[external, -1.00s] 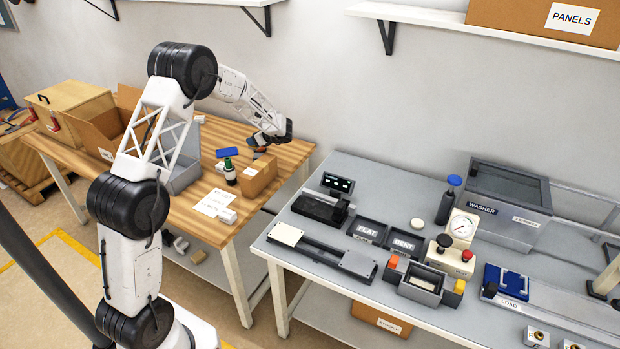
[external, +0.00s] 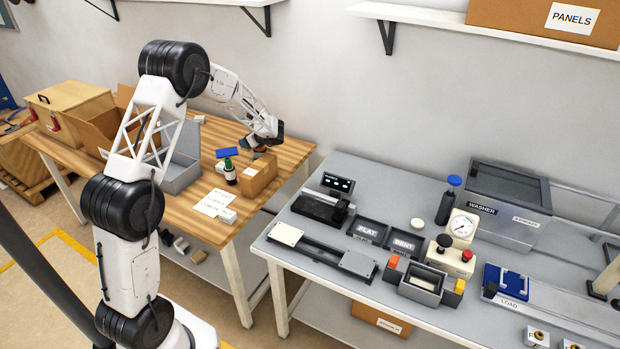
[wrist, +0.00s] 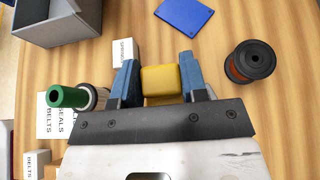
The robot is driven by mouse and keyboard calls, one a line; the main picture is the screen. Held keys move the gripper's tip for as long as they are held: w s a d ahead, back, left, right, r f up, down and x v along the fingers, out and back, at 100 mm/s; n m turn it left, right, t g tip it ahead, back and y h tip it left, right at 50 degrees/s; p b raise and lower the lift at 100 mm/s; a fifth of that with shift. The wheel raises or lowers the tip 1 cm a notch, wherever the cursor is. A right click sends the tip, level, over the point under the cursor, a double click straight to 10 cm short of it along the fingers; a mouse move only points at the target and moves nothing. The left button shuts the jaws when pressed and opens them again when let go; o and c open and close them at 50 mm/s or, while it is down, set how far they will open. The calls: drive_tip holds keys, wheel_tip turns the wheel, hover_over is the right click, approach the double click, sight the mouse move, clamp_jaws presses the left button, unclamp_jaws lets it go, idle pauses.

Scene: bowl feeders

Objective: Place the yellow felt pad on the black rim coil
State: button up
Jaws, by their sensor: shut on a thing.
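The yellow felt pad (wrist: 161,80) is a small yellow block in the wrist view. My gripper (wrist: 158,78) is shut on it, with one blue fingertip on each side. The black rim coil (wrist: 249,61) stands on the wooden table to the right of the gripper in the wrist view, apart from it. It has a round black rim with orange-brown winding below. In the external view my gripper (external: 263,143) is over the back right part of the wooden table, and I cannot make out the pad or coil clearly there.
A green-topped spool (wrist: 67,97) and a small white box (wrist: 124,51) are left of the gripper. A blue sheet (wrist: 184,14) lies beyond. A cardboard box (external: 258,178) and an open grey box (external: 178,172) are on the wooden table (external: 190,225). Bare wood surrounds the coil.

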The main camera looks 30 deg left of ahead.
drive_tip(key=w+a, duration=0.1)
drive_tip(key=w, duration=0.3)
drive_tip(key=w+a+f, duration=0.1)
drive_tip(key=w, duration=0.4)
drive_tip(key=w+a, duration=0.2)
drive_tip(key=w, duration=0.3)
drive_tip(key=shift+w+f, duration=0.15)
drive_tip(key=shift+f, duration=0.1)
drive_tip(key=shift+f, duration=1.7)
drive_tip(key=shift+f, duration=0.1)
drive_tip(key=o, duration=0.9)
drive_tip(key=v, duration=1.2)
